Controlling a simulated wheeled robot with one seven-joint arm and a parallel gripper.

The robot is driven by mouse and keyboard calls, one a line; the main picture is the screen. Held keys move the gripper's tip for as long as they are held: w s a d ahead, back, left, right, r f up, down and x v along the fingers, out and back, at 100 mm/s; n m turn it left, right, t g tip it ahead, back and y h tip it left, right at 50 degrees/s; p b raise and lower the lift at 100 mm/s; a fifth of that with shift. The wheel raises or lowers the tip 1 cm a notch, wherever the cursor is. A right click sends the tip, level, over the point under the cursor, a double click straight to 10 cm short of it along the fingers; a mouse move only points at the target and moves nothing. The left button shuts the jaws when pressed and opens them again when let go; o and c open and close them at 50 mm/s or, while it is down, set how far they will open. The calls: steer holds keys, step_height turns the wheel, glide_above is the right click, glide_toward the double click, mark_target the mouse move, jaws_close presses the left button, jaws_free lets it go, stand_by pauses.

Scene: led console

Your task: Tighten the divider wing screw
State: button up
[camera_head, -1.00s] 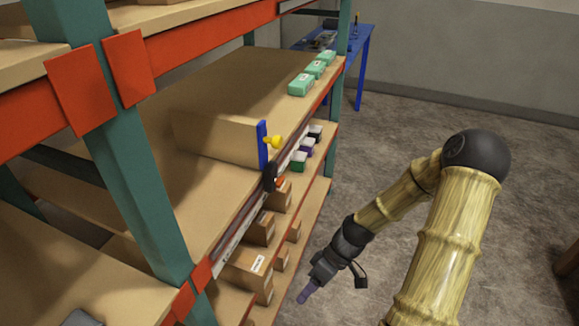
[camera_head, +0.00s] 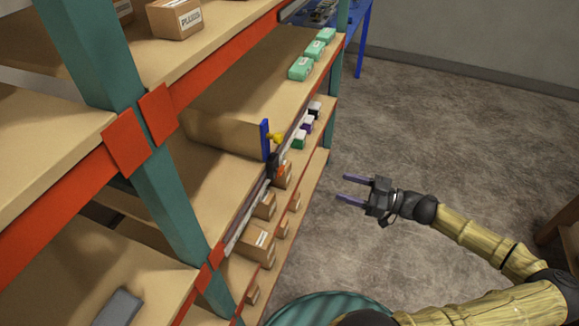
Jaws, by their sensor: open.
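The yellow wing screw (camera_head: 276,138) sticks out to the right from the blue edge strip (camera_head: 265,139) of the divider. The divider (camera_head: 222,130) is a tan upright panel on the middle shelf, reaching back from the shelf's front edge. A dark clamp-like part (camera_head: 272,166) sits below the blue strip at the shelf edge. My gripper (camera_head: 347,189) is open and empty, with its two purple fingers pointing left toward the shelf. It is to the right of and lower in the picture than the screw, clearly apart from it. How tight the screw is cannot be seen.
Green boxes (camera_head: 301,68) stand farther back on the same shelf (camera_head: 262,60). Cardboard boxes (camera_head: 257,244) and small coloured boxes (camera_head: 307,124) fill the shelf below. A teal upright (camera_head: 165,190) with orange beams stands at left. The floor (camera_head: 430,120) right of the rack is open.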

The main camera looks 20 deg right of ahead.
mark_target(283, 170)
steer(key=shift+w+a, duration=0.1)
steer(key=shift+a, duration=0.05)
steer(key=p+x, duration=0.5)
steer(key=x, duration=1.2)
steer(key=shift+a+f, duration=0.1)
steer(key=c, duration=1)
